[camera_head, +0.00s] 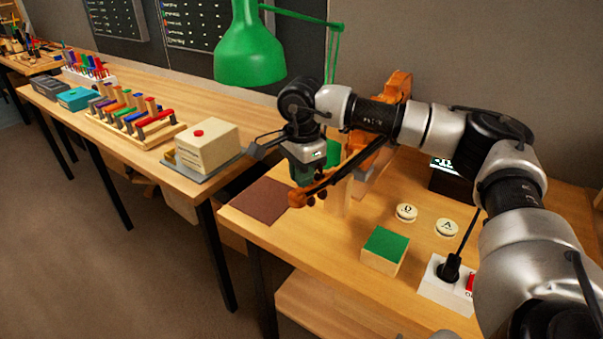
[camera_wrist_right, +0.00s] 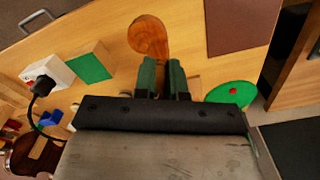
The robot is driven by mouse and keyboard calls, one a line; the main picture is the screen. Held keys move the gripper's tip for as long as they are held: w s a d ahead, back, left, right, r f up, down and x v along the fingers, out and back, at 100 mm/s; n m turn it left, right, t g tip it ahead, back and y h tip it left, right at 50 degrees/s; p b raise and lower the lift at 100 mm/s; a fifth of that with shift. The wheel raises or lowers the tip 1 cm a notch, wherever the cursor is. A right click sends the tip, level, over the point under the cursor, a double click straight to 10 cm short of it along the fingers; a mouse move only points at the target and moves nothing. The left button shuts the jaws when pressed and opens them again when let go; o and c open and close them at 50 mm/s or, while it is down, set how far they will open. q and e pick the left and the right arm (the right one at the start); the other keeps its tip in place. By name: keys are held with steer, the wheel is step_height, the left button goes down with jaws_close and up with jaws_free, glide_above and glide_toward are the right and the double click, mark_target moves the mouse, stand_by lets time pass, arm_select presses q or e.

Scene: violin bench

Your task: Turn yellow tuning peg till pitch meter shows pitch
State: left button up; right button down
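The violin's orange-brown body (camera_head: 397,88) stands behind my right arm, and its neck slopes down left to the scroll (camera_head: 300,197). Dark pegs show near the scroll; I cannot make out a yellow one. My right gripper (camera_head: 308,178) is at the pegbox end. In the right wrist view its two green fingers (camera_wrist_right: 163,70) are close together, just below the scroll (camera_wrist_right: 149,37). What lies between them is hidden. The pitch meter (camera_head: 441,172) is a dark box with a lit green display, partly covered by my arm. My left gripper is not in view.
Near the violin are a green-topped block (camera_head: 383,246), round discs marked D (camera_head: 406,212) and A (camera_head: 447,227), a white switch box (camera_head: 445,288) and a brown mat (camera_head: 262,203). A green lamp (camera_head: 249,55) hangs above. A second bench with tools stands left across a gap.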

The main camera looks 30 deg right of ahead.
steer(key=shift+n, duration=0.7)
steer(key=c, duration=1.2)
jaws_free()
step_height(320, 180, up, 11)
steer(key=shift+f+b, duration=0.1)
steer(key=shift+b, duration=0.55)
